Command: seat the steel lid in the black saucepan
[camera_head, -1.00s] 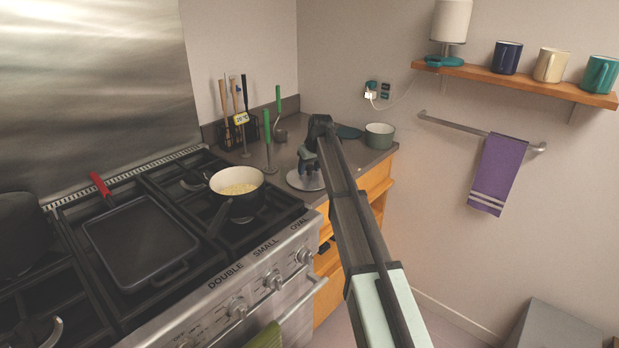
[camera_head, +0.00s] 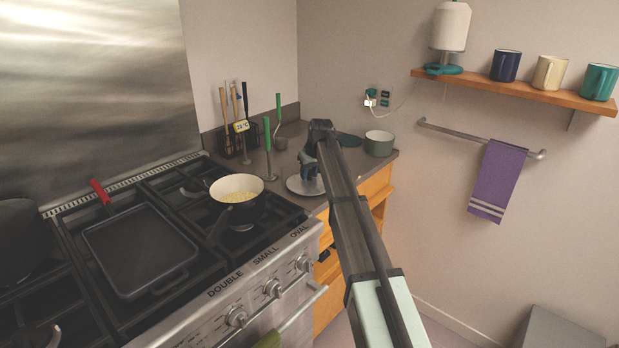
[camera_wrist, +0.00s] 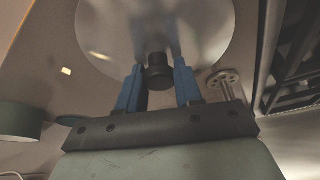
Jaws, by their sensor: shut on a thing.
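The steel lid (camera_head: 298,188) is a round, shiny disc at the front edge of the counter, right of the stove. It fills the top of the wrist view (camera_wrist: 105,35), with its dark knob (camera_wrist: 158,74) between my fingers. My gripper (camera_head: 309,174) is shut on the lid's knob from above. I cannot tell whether the lid rests on the counter or is just clear of it. The black saucepan (camera_head: 243,211) stands upright on a right-hand burner, left of the lid. It has a pale inside and yellow food in it, and its handle points toward the front left.
A griddle pan (camera_head: 140,245) with a red handle sits left of the saucepan. A utensil holder (camera_head: 237,138) and a green-handled upright tool (camera_head: 268,150) stand behind the lid. A green pot (camera_head: 379,143) stands at the counter's right. Air above the saucepan is clear.

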